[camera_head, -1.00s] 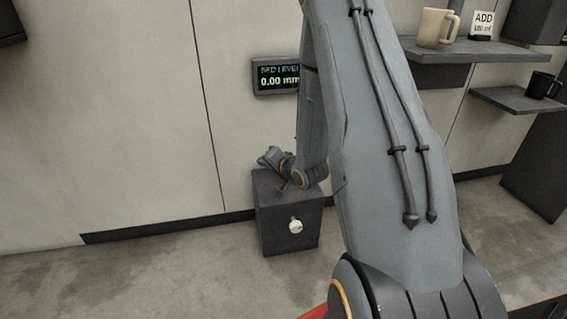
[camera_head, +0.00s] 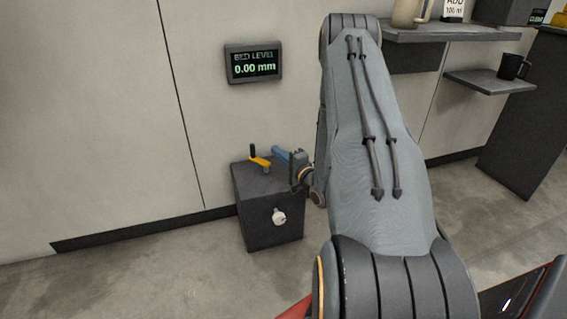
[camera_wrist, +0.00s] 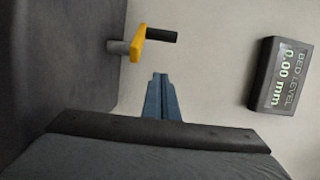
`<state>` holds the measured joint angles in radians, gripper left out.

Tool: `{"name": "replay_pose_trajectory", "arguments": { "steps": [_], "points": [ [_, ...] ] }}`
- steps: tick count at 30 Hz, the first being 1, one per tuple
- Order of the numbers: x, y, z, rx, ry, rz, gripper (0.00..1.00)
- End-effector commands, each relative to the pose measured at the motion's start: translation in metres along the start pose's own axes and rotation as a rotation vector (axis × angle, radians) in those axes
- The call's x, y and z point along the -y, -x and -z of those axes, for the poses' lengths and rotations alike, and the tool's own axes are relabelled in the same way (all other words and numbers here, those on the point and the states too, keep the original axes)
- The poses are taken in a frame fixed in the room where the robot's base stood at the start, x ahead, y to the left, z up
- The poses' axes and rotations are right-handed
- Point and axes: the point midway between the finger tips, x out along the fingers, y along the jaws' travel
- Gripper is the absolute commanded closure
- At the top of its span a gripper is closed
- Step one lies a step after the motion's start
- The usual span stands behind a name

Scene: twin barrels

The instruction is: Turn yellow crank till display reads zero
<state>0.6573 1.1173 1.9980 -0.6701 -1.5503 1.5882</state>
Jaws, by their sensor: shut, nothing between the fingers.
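The yellow crank (camera_head: 261,161) with a black handle stands on top of a dark box (camera_head: 270,222) against the wall. The display (camera_head: 254,63) on the wall above it reads "BED LEVEL 0.00 mm". My gripper (camera_head: 279,153) is just right of the crank, apart from it. In the wrist view my blue fingers (camera_wrist: 161,80) are together with nothing between them. That view also shows the crank (camera_wrist: 140,46) at upper left, its black handle pointing right, and the display (camera_wrist: 279,76) at right.
A white knob (camera_head: 279,217) is on the box's front face. At right, wall shelves (camera_head: 448,36) hold a beige mug (camera_head: 408,12), an "ADD 100 ml" sign (camera_head: 453,9) and a black mug (camera_head: 513,67). The floor left of the box is clear.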

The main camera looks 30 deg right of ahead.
Motion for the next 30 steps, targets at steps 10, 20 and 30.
{"name": "replay_pose_trajectory", "arguments": {
  "steps": [10,20,30],
  "points": [
    [-0.001,-0.035,-0.029,0.003,0.000,0.000,1.00],
    [0.000,-0.036,-0.039,0.001,0.001,0.000,1.00],
    [0.001,-0.041,-0.056,0.036,0.001,-0.001,1.00]
  ]
}}
